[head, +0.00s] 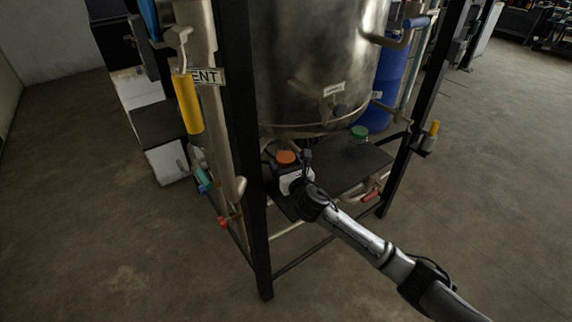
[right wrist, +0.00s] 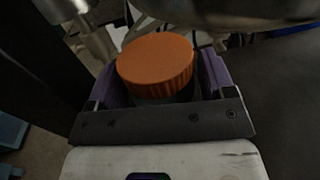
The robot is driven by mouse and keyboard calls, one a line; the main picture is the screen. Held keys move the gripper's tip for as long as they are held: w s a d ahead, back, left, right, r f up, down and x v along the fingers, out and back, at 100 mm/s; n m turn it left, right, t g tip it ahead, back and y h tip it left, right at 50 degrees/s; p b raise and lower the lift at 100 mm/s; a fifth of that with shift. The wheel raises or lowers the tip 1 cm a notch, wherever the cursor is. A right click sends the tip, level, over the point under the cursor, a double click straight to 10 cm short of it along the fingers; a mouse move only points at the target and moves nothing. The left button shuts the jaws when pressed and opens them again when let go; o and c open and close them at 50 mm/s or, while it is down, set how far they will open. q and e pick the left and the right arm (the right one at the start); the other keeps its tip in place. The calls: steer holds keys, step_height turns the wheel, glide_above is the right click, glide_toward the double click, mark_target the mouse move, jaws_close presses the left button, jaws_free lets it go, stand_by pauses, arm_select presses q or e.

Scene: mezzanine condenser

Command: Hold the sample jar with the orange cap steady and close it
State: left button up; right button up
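The sample jar with the orange cap (head: 286,157) stands on the dark shelf under the steel vessel. The cap sits on top of the jar; I cannot tell how tightly. My right gripper (head: 290,172) reaches in from the lower right at the jar. In the right wrist view the orange cap (right wrist: 156,65) is between the two purple fingers of my right gripper (right wrist: 165,85). The fingers flank the jar and appear to press on its sides below the cap. Most of the jar body is hidden by the cap and the gripper. My left gripper is not in view.
A green-capped jar (head: 359,132) stands farther back on the dark shelf (head: 335,175). The large steel vessel (head: 315,60) hangs close above. A black frame post (head: 247,150) rises just left of the orange-capped jar. A red-handled valve (head: 371,195) is at the shelf's right front.

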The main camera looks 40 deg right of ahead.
steer(key=o, duration=0.3)
steer(key=shift+o, duration=0.2)
steer(key=shift+r, duration=0.2)
steer(key=p+v, duration=0.2)
steer(key=v, duration=1)
steer(key=shift+p, duration=0.4)
steer(key=shift+f, duration=0.1)
